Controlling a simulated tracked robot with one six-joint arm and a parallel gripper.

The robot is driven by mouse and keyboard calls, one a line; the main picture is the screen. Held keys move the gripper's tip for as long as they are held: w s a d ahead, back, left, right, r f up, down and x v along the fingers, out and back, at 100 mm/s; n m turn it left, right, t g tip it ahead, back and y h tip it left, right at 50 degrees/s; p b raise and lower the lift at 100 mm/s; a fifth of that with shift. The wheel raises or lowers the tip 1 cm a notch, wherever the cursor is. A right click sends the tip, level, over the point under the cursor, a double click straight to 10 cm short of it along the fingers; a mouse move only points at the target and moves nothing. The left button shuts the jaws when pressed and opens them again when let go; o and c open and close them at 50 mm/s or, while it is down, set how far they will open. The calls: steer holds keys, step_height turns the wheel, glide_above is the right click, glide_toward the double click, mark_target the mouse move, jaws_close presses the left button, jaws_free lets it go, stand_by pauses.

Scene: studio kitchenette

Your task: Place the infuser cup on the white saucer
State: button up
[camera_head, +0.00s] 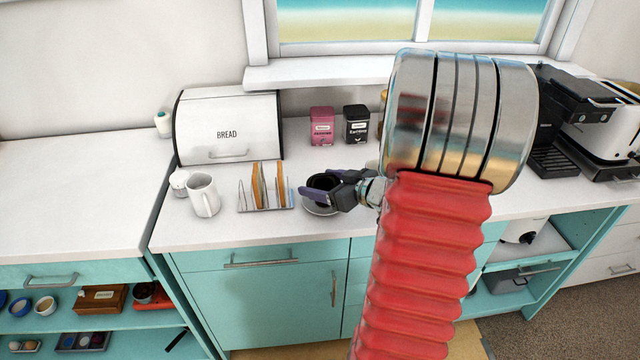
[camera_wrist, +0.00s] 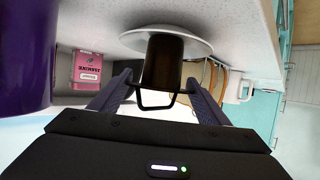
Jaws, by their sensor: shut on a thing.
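The infuser cup (camera_head: 323,182) is dark and upright, and stands at the white saucer (camera_head: 318,209) on the counter. In the wrist view, which is upside down, the dark cup (camera_wrist: 163,62) lines up with the middle of the saucer (camera_wrist: 200,44), and its handle points toward me. I cannot tell for sure whether its base touches the saucer. My gripper (camera_head: 318,182) reaches in from the right, with its fingers on either side of the cup. In the wrist view my gripper (camera_wrist: 159,78) is shut on the cup near the handle. The fingers partly hide the cup in the head view.
A toast rack (camera_head: 266,203) with toast stands just left of the saucer, then a white mug (camera_head: 204,196). The bread bin (camera_head: 229,128), a pink tin (camera_head: 321,126) and a black tin (camera_head: 356,125) stand behind. A coffee machine (camera_head: 575,110) is far right.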

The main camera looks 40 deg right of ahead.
steer(key=o, duration=1.1)
steer(key=shift+o, duration=0.2)
steer(key=shift+s+r, duration=0.1)
steer(key=shift+s+r, duration=0.1)
steer(key=shift+s, duration=0.15)
steer(key=v, duration=1.1)
steer(key=shift+s, duration=0.1)
